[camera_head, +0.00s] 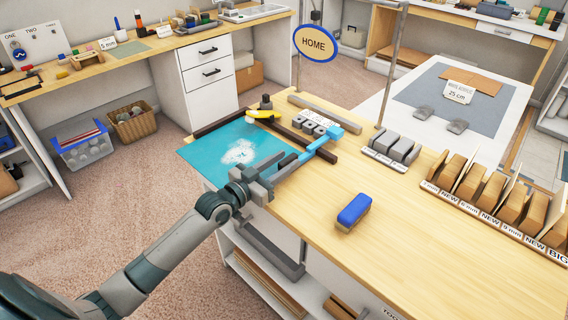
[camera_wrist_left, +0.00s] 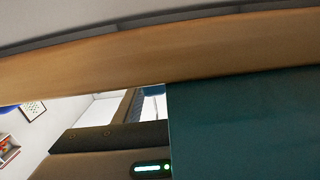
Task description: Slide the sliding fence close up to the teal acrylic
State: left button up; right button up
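The teal acrylic (camera_head: 213,153) is a flat sheet with a whitish patch, lying at the left corner of the workbench. A dark bar (camera_head: 222,124) lies along its far edge. Another dark bar (camera_head: 291,133) runs along its right side, with a light blue piece (camera_head: 332,138) at its near end; these look like the sliding fence. A strip of bench shows between parts of them; contact is unclear. My left gripper (camera_head: 297,160) is over the sheet's near right edge, its fingertips by the blue piece. Whether it grips that piece is unclear. My right gripper is not in view.
A yellow and black tool (camera_head: 262,113) stands by the sheet's far corner. A blue eraser-like block (camera_head: 354,210) lies nearer. The front of the bench (camera_head: 430,235) is clear.

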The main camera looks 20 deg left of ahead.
pick_arm(q)
jog(key=shift+s, duration=0.1)
